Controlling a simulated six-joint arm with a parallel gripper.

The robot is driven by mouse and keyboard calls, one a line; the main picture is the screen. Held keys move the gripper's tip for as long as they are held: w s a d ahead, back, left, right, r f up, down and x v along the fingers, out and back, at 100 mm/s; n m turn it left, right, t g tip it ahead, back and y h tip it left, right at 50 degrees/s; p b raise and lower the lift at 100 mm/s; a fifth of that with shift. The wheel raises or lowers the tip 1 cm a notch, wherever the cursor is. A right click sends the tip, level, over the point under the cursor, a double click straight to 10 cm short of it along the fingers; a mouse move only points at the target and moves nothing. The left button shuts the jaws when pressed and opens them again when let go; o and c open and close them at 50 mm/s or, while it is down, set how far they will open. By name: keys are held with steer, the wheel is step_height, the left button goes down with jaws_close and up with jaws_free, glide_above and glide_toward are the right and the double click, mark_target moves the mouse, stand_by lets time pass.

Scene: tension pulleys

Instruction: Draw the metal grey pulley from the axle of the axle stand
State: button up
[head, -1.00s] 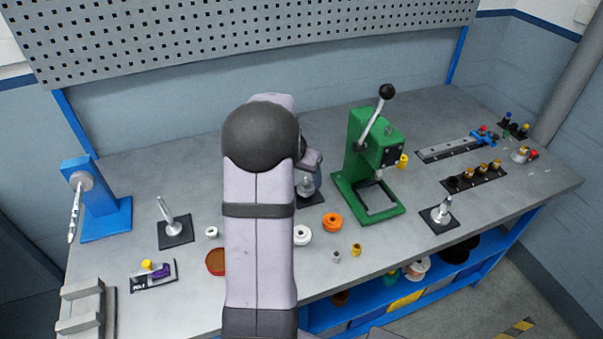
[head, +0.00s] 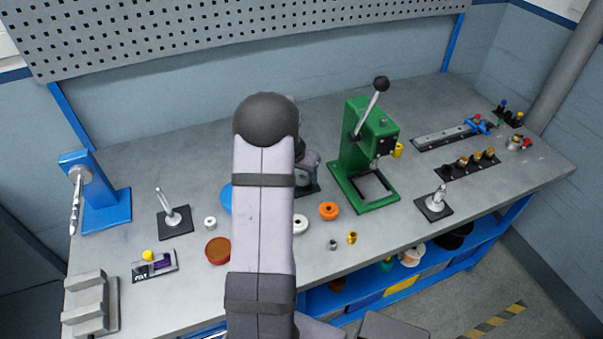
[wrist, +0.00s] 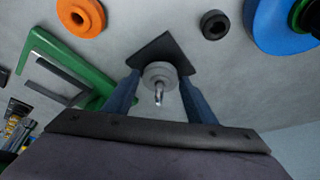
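The metal grey pulley (wrist: 160,73) sits on the upright axle (wrist: 158,96) of the axle stand, whose dark square base plate (wrist: 163,50) lies on the bench. My gripper (wrist: 160,100) is over the stand, with one blue-grey finger on each side of the pulley. The fingers are spread and gaps show between them and the pulley in the wrist view. In the head view, my arm hides most of the stand and the pulley; only an edge of the base plate (head: 311,190) shows.
A green press (head: 365,160) stands close to the right of the stand. An orange pulley (head: 329,211), a white pulley (head: 300,224) and a blue disc (head: 226,198) lie nearby. Other axle stands are at the left (head: 174,220) and right (head: 435,204). A black ring (wrist: 214,24) lies near the stand.

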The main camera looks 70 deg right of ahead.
steer(key=c, duration=0.7)
steer(key=shift+r+p, duration=0.95)
steer(key=shift+r, duration=0.95)
stand_by(1.0)
steer(key=shift+r+p, duration=0.95)
steer(key=shift+r, duration=0.65)
steer(key=shift+r, duration=0.2)
steer(key=shift+r, duration=0.35)
steer(key=shift+r+p, duration=0.1)
steer(key=shift+p, duration=0.2)
steer(key=shift+r+p, duration=1.15)
steer(key=shift+r, duration=0.75)
steer(key=shift+n, duration=0.3)
